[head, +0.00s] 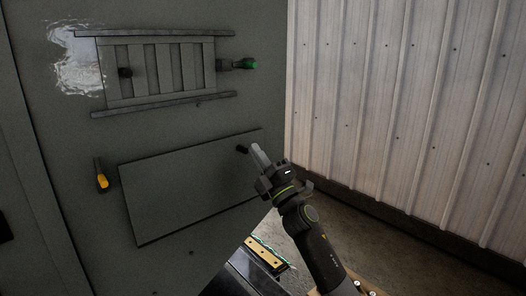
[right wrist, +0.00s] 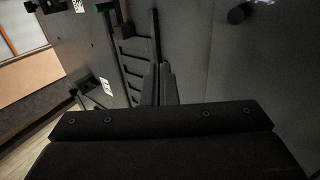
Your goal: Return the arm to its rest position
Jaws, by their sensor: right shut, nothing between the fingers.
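My right gripper (head: 258,155) is at the end of the arm that comes in from the lower right in the head view. Its fingers are together with nothing between them. They point up and left, close to the right end of a flat rectangular panel (head: 185,190) on the dark enclosure (head: 240,105). A small black knob (head: 242,149) shows just left of the fingertips; I cannot tell if they touch. In the right wrist view the shut fingers (right wrist: 162,82) stand upright in front of the enclosure face. My left gripper is not in view.
A slatted vent frame (head: 155,70) sits above the panel, with a green-tipped handle (head: 245,64) at its right. A yellow handle (head: 102,181) is left of the panel. A corrugated wall (head: 410,110) stands at right, with open floor (head: 400,245) before it.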

